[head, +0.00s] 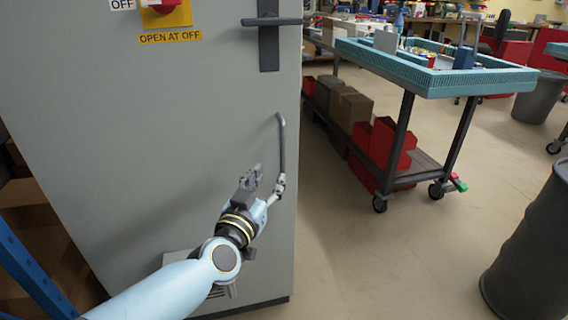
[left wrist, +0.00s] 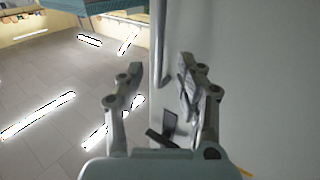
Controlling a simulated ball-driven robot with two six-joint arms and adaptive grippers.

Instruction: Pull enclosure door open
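The grey enclosure door (head: 150,130) fills the left of the head view and looks flush, with no gap showing. A thin vertical bar handle (head: 282,145) stands near its right edge. A dark lever latch (head: 269,40) is mounted above, with its lever horizontal. My left gripper (head: 266,180) is at the bar's lower end. In the left wrist view, the two fingers of my left gripper (left wrist: 160,80) are spread apart, and the lower end of the bar handle (left wrist: 160,45) shows between them. I cannot tell whether a finger touches it. My right gripper is not in view.
A red switch on a yellow plate (head: 165,12) sits at the door's top. A teal-topped cart (head: 440,78) with boxes and red bins stands right of the enclosure. A dark barrel (head: 530,255) is at the lower right. The floor (head: 390,255) between is clear.

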